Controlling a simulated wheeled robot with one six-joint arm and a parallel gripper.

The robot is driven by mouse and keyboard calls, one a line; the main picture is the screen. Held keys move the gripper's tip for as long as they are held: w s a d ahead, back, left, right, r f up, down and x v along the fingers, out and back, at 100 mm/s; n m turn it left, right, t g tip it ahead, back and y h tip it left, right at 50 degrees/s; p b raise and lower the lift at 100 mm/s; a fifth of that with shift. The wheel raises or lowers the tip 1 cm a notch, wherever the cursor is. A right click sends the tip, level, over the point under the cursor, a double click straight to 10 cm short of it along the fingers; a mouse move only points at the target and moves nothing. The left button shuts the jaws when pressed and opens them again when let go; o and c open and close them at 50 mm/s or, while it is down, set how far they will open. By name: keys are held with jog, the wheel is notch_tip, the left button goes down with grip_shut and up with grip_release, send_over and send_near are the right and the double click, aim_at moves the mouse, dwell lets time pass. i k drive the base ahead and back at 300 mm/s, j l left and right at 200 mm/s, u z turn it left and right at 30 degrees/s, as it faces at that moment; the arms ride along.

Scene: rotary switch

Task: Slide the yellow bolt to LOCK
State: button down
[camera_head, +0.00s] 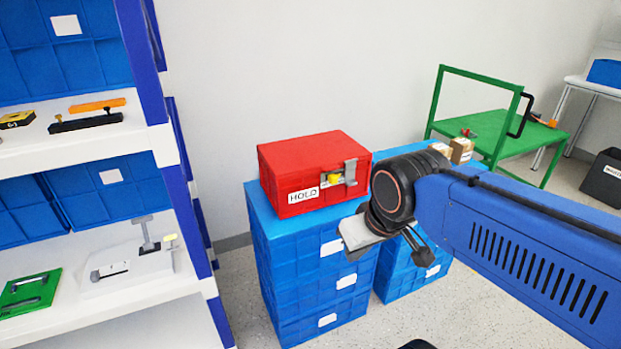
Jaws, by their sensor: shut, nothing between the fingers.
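A red box (285,165) stands on a stack of blue crates in the middle of the head view. A small yellow bolt (334,178) sits on its front face, next to an upright grey metal piece (350,172). A white label reading HOLD (303,195) is to the left of the bolt. I see no LOCK label. My gripper (424,256) is shut and empty, to the right of and below the box in the picture, apart from the bolt. The bolt is small, so its exact position in its track is hard to tell.
Blue crates (290,270) support the box. A shelf with tools (80,140) stands at left. A green cart (515,145) and small cardboard boxes (460,150) are at the back right. Pale floor shows between the shelf and crates.

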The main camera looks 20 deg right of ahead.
aim_at(332, 179)
jog(key=k+l, duration=0.35)
jog(key=k, duration=0.2)
jog(key=k+l, duration=0.4)
jog(key=k, duration=0.2)
